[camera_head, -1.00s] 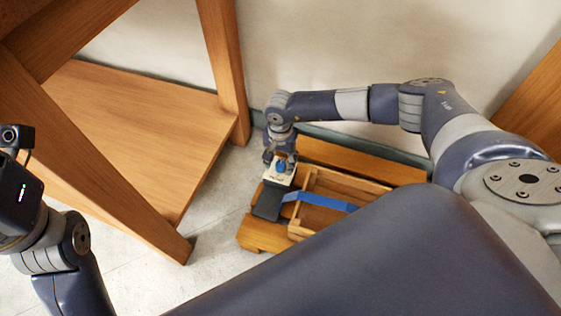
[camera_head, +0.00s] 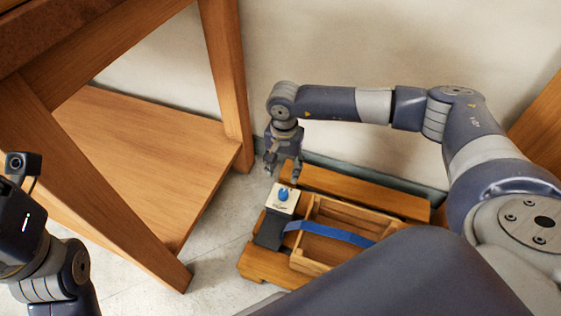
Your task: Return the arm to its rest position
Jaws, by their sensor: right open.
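My right arm (camera_head: 345,104) reaches in from the right along the wall and bends down at its wrist. My right gripper (camera_head: 282,170) is open and empty, pointing down just above and behind a small white box with a blue knob (camera_head: 283,194). A gap shows between the fingers and the knob. My left arm (camera_head: 45,280) is folded at the lower left edge; its gripper fingers are outside the picture.
A wooden bench (camera_head: 262,262) stands on the tiled floor below the right gripper. It carries an open wooden tray (camera_head: 312,211), a blue strap (camera_head: 330,232) and a dark pad (camera_head: 272,230). A wooden table with a lower shelf (camera_head: 150,155) stands left. The wall (camera_head: 380,45) is close behind.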

